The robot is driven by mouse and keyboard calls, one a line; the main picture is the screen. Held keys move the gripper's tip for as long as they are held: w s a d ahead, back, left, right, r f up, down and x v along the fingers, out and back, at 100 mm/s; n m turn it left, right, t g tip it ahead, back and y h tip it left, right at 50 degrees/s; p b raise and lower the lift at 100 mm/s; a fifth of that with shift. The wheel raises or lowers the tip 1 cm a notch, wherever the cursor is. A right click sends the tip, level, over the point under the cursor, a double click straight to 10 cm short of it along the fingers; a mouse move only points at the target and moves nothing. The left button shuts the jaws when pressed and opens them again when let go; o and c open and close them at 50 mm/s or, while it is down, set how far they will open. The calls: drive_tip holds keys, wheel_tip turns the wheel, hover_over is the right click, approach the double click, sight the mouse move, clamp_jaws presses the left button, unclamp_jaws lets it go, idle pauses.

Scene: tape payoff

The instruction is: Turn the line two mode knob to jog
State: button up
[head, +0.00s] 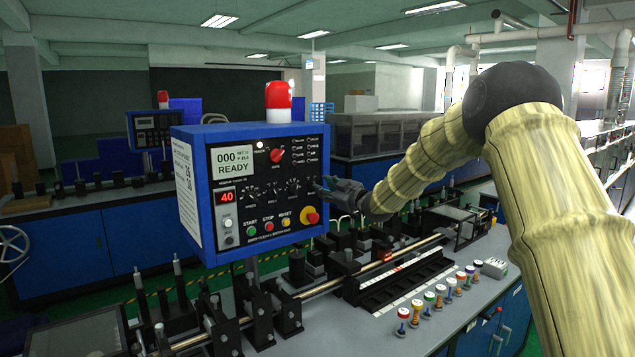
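A blue control box (183,140) with a dark front panel stands at the centre left. Its screen (233,162) reads "000" and "READY". A red selector knob (277,155) sits at the upper middle of the panel, and a row of black knobs (270,191) runs below it. The lettering around the knobs is too small to read, so I cannot tell which is the mode knob or its setting. My gripper (319,187) is at the panel's right edge, pointing left, near the rightmost black knob. Its fingers are too small and dark to judge their gap or any contact.
Green, red and yellow buttons (268,226) and a red emergency stop (310,215) sit low on the panel. A red-and-white beacon (278,101) tops the box. Rollers and a rail (370,268) lie below, with several coloured-top spools (428,300) at right. Another panel (156,130) stands behind.

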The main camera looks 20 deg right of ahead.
drive_tip(key=shift+p+x, duration=0.8)
drive_tip(key=shift+x, duration=1.45)
drive_tip(key=shift+a, duration=0.1)
drive_tip(key=shift+c, duration=0.5)
clamp_jaws()
